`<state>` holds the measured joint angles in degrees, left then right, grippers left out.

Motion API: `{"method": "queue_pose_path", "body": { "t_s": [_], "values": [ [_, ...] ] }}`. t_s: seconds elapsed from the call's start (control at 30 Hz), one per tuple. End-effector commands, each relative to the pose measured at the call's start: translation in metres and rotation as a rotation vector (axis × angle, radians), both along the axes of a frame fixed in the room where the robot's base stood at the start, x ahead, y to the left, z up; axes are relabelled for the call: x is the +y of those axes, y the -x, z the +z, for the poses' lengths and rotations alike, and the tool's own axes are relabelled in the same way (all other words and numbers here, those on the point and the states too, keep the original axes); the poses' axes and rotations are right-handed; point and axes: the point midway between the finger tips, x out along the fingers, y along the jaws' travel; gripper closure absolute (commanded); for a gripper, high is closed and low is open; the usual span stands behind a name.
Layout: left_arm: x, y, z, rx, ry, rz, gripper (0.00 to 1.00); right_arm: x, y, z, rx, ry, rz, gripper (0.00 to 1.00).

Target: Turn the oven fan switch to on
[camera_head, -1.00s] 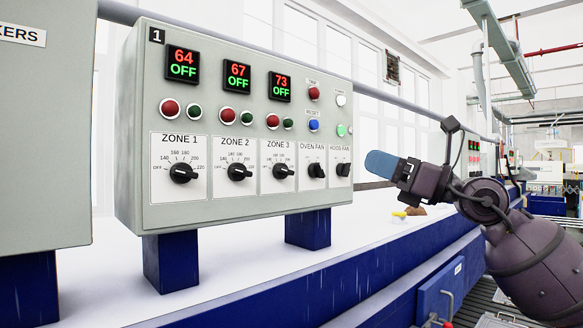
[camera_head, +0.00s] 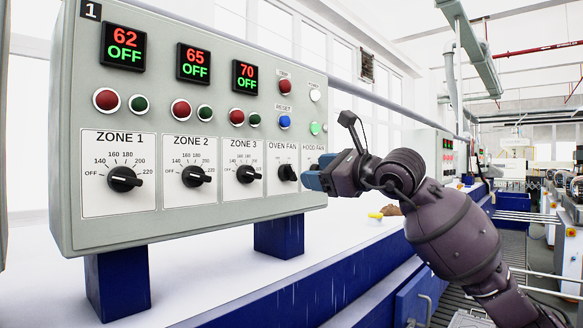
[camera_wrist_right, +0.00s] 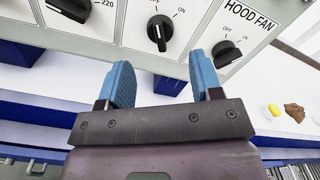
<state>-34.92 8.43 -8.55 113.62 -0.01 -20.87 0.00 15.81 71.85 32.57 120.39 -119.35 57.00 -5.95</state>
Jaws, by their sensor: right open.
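The oven fan switch (camera_head: 287,173) is a black rotary knob on a white plate, low on the right part of the grey control panel (camera_head: 70,215). In the right wrist view, the oven fan switch (camera_wrist_right: 159,33) lies ahead of the finger gap, with OFF and ON marks above it. I cannot tell surely which mark it points to. My right gripper (camera_head: 314,180) is open and empty, in front of the panel and covering the hood fan switch in the head view. Its two blue fingers show in the wrist view (camera_wrist_right: 163,79), apart from the knob. My left gripper is not in view.
The hood fan switch (camera_wrist_right: 227,53) is close to the right finger in the wrist view. Zone 1 (camera_head: 124,179), zone 2 (camera_head: 195,176) and zone 3 (camera_head: 247,174) dials sit left of the oven fan switch. Red, green, blue and white buttons are above.

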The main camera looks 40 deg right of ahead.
Motion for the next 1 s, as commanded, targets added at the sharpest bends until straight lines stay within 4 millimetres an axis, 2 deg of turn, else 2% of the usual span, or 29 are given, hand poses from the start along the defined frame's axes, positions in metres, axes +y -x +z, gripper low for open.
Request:
{"method": "queue_pose_path", "body": {
  "t_s": [0.3, 0.5, 0.9, 0.93, 1.0],
  "values": [
    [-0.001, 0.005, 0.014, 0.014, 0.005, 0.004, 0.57, 0.005, -0.048, 0.003, 0.0, -0.003, 0.002, 0.41],
    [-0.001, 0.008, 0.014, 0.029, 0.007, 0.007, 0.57, 0.006, -0.068, 0.002, -0.001, -0.002, 0.002, 0.41],
    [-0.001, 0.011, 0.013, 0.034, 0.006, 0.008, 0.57, 0.007, -0.075, 0.0, -0.001, -0.001, 0.002, 0.41],
    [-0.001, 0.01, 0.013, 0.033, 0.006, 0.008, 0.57, 0.007, -0.075, 0.0, -0.001, -0.001, 0.002, 0.42],
    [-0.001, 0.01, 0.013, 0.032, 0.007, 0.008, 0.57, 0.007, -0.075, 0.0, -0.001, -0.001, 0.002, 0.53]
  ]
}}
